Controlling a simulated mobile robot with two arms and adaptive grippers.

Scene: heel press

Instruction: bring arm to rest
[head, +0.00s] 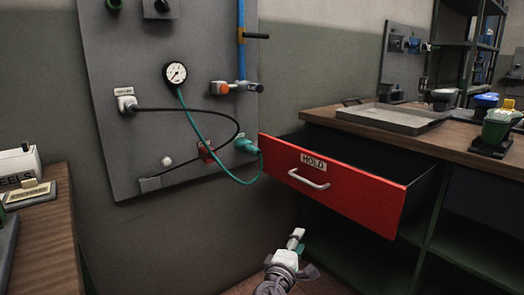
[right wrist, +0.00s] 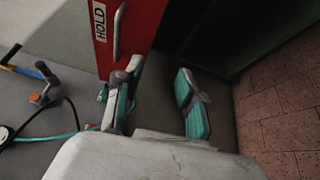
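My right gripper (head: 297,241) is low in the middle of the head view, below and in front of a red drawer. In the right wrist view its two fingers (right wrist: 158,88) stand well apart with nothing between them. The red drawer front (head: 340,192), marked HOLD, has a pale bar handle (head: 309,180). The drawer is pulled out from under the wooden bench. In the wrist view the red front (right wrist: 132,42) and handle (right wrist: 119,32) lie beyond the fingers, and the gripper is not holding the handle. My left gripper is not in view.
A grey wall panel (head: 120,70) carries a gauge (head: 175,74), valves and a green hose (head: 215,150). The bench at right holds a metal tray (head: 392,118) and small devices. A wooden table (head: 48,235) stands at left. Open floor lies between.

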